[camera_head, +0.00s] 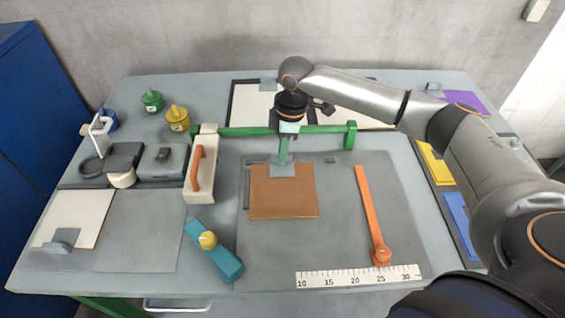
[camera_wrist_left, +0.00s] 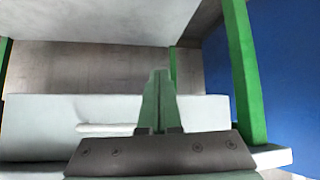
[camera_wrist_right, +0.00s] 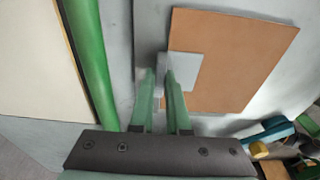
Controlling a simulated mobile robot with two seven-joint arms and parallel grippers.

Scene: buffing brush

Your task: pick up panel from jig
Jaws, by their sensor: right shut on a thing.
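The brown panel (camera_head: 284,200) lies flat in the middle of the grey jig board (camera_head: 345,235), beside a dark strip on its left. A grey tab (camera_head: 283,170) sits at the panel's far edge. My right gripper (camera_head: 284,160) points down at this tab and is shut on it. In the right wrist view, the fingers (camera_wrist_right: 160,80) meet the tab beside the panel (camera_wrist_right: 230,60); the exact contact is partly hidden. I cannot tell whether the panel is raised. My left gripper (camera_wrist_left: 157,75) is shut and empty, seen only in its wrist view, facing the bench's side.
A green rail (camera_head: 320,129) runs behind the jig. An orange lever (camera_head: 370,215) and a ruler (camera_head: 358,276) lie right and front. A teal block with a yellow knob (camera_head: 213,250) and an orange-handled brush (camera_head: 200,170) stand left. Bare board lies around the panel.

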